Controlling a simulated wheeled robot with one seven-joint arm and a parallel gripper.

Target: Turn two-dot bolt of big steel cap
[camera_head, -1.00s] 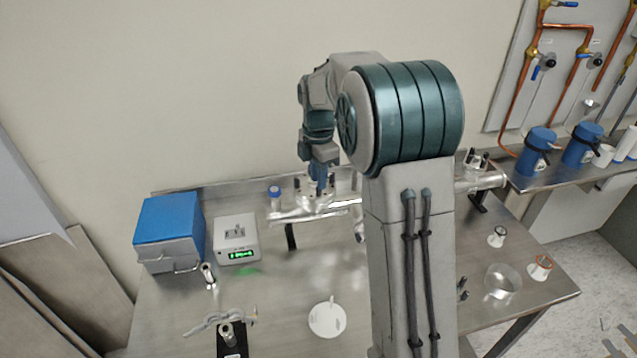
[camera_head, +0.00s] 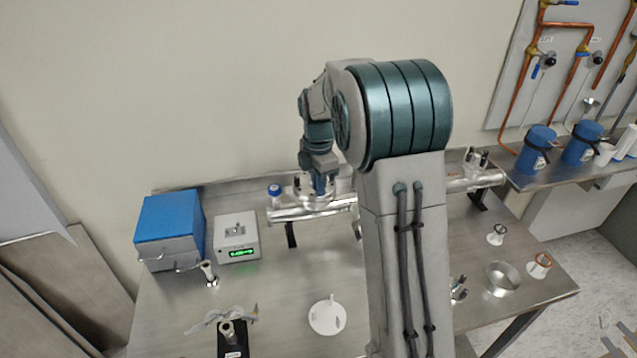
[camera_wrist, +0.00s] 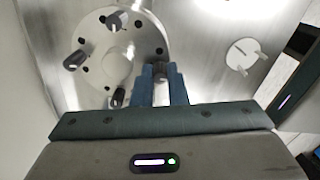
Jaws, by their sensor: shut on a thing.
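The big steel cap (camera_wrist: 118,66) is a round metal disc with holes near its rim, at the upper left of the wrist view. Bolts with dark knobs stand around it, one at the left (camera_wrist: 76,61) and one at the bottom (camera_wrist: 118,98). My gripper (camera_wrist: 160,72) is shut on a dark-knobbed bolt (camera_wrist: 160,70) at the cap's right edge. The fingers hide part of this bolt, and I cannot read its dots. In the head view, my gripper (camera_head: 320,188) is at the cap on the steel tube (camera_head: 283,215).
A blue box (camera_head: 170,228) and a grey device with a green display (camera_head: 237,238) stand at the left of the steel table. A white disc (camera_head: 327,317) lies at the front. A glass dish (camera_head: 502,278) and small fittings (camera_head: 497,235) are at the right.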

